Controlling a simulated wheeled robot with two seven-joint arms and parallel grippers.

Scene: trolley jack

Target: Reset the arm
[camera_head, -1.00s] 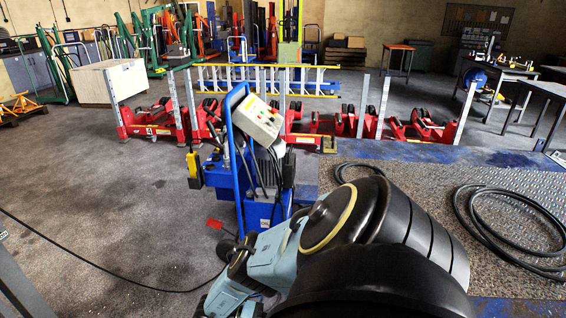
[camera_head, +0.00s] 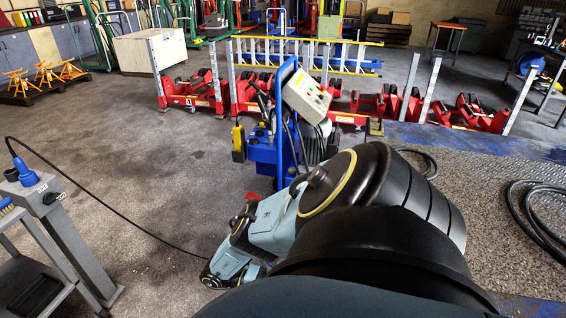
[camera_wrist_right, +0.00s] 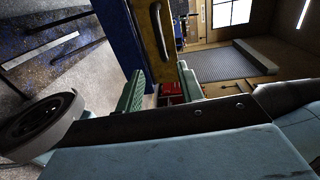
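My right arm reaches in from the bottom right of the head view, its black and light-blue links bent down at the centre. Its light-blue lower end stands in front of a blue wheeled unit with a tilted control box (camera_head: 306,97). I cannot make out the fingers there. In the right wrist view my right gripper (camera_wrist_right: 161,88) has two green ribbed fingers set apart. Nothing is held between them; a small red patch shows in the gap, farther off. My left gripper is in neither view.
A grey console (camera_head: 40,195) with a blue handle stands at the left. Red wheel lifts (camera_head: 195,92) and a yellow ladder (camera_head: 310,55) line the back. A black hose (camera_head: 540,225) lies on the right, and a cable crosses the floor. Floor is clear at centre left.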

